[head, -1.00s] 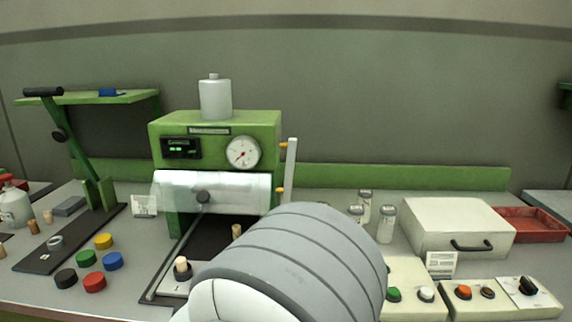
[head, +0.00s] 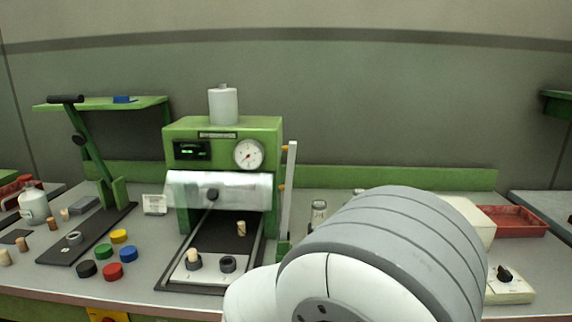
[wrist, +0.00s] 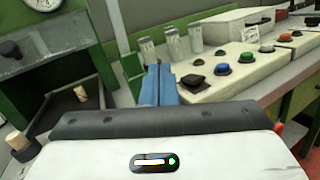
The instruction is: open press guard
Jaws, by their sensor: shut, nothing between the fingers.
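The press (head: 222,130) is a green machine with a gauge and a small green-lit display. Its guard, a clear whitish panel (head: 240,191) with a dark round knob (head: 212,194), juts out across the front. The guard is raised clear of the bed, and a dark opening shows below it. In the wrist view the guard's knob (wrist: 11,49) is at the upper left. My gripper (wrist: 160,78) has blue fingers, shut and empty, to the right of the press and apart from the guard. In the head view my own arm hides the gripper.
A pale upright bar (head: 289,190) stands right of the press. Glass jars (wrist: 172,42) and a button box (wrist: 222,70) lie close beyond and right of my fingers. Coloured discs (head: 104,250) lie at left.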

